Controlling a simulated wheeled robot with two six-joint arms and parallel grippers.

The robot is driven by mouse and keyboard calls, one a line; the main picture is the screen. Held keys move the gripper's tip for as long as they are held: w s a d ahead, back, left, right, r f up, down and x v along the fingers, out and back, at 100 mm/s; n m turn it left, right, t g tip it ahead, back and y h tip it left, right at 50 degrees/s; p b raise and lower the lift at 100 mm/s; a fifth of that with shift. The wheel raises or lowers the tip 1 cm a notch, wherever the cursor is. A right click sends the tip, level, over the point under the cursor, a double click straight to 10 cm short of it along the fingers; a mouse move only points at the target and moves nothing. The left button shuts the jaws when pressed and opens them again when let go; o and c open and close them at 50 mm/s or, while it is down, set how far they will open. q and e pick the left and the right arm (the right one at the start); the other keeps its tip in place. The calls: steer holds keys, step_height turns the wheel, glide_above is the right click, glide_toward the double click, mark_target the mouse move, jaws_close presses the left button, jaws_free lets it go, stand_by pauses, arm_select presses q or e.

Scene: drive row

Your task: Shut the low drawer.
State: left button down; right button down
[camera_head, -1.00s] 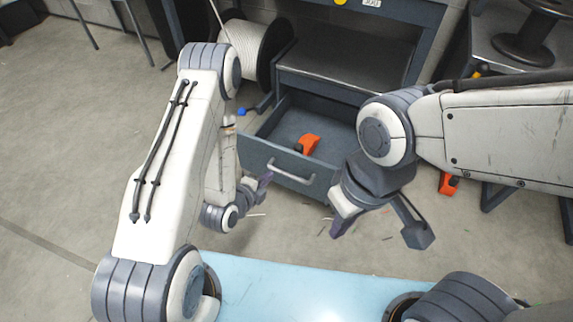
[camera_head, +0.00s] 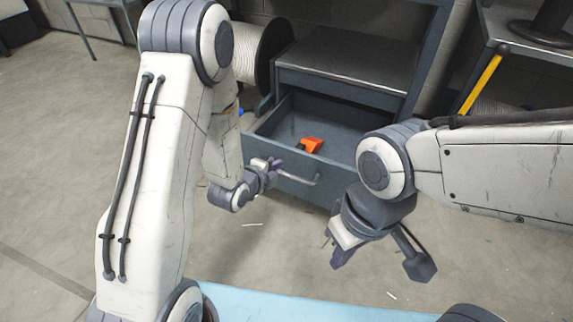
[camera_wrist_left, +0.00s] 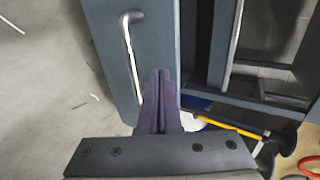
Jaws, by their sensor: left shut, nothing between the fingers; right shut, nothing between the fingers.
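The low drawer (camera_head: 318,189) is pulled out of the dark cabinet, with its bar handle (camera_head: 303,180) on the front. An orange object (camera_head: 312,145) lies inside it. My left gripper (camera_head: 275,163) is shut and empty at the left part of the drawer front. In the left wrist view its fingertips (camera_wrist_left: 162,73) are at the drawer front (camera_wrist_left: 160,45), beside the handle (camera_wrist_left: 131,55); I cannot tell if they touch. My right gripper (camera_head: 335,252) is shut and empty, in front of and below the drawer's right side.
A cable spool (camera_head: 248,55) stands left of the cabinet. A grey shelf (camera_head: 350,65) is above the drawer. A yellow bar (camera_head: 482,82) leans at the right. The floor (camera_head: 60,150) at left is open. Small scraps lie in front of the drawer.

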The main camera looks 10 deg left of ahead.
mark_target(291, 152)
arm_select(q)
steer(key=w, duration=0.1)
steer(key=w+d+b, duration=0.1)
steer(key=w, duration=0.1)
steer(key=w+f, duration=0.1)
steer(key=shift+w+d+f+b, duration=0.1)
steer(key=shift+w+d+b, duration=0.1)
steer(key=shift+d+b, duration=0.1)
steer(key=shift+w+d, duration=0.1)
steer(key=shift+w, duration=0.5)
steer(key=shift+w, duration=0.15)
